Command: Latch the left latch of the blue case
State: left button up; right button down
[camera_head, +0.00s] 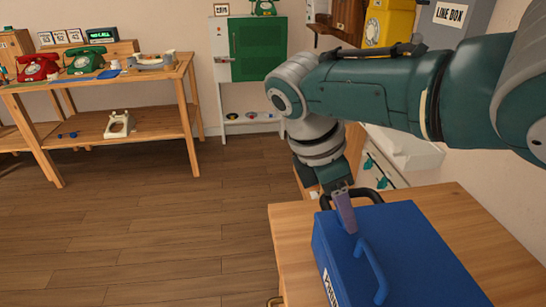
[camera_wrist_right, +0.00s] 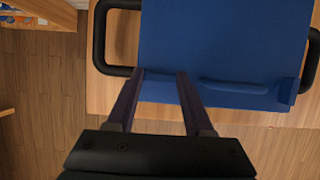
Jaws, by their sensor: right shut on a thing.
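The blue case (camera_head: 415,245) lies on a wooden table, with a raised blue handle (camera_head: 372,272) on its face towards the left. In the right wrist view the case (camera_wrist_right: 225,40) fills the top, with its handle (camera_wrist_right: 235,87) right of the fingers and a blue latch block (camera_wrist_right: 290,91) farther right. My right gripper (camera_head: 345,218) is at the case's far end, fingers touching it. In the wrist view its fingertips (camera_wrist_right: 160,74) straddle a blue part that seems to be the left latch (camera_wrist_right: 160,88), mostly hidden between them. My left gripper is out of view.
Black loop handles (camera_wrist_right: 101,40) stick out beside the case. The wooden table (camera_head: 292,250) has bare room left and right of it. A bench (camera_head: 95,82) with red and green phones stands far left, a green cabinet (camera_head: 258,48) at the back. Open floor lies between.

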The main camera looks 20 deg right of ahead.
dwell(0.5)
jog(key=shift+c, duration=1.4)
grip_release()
jog(key=p+v, duration=0.2)
jog(key=v, duration=0.7)
jog(key=shift+a+r+p, duration=0.2)
jog(key=shift+r+p, duration=0.2)
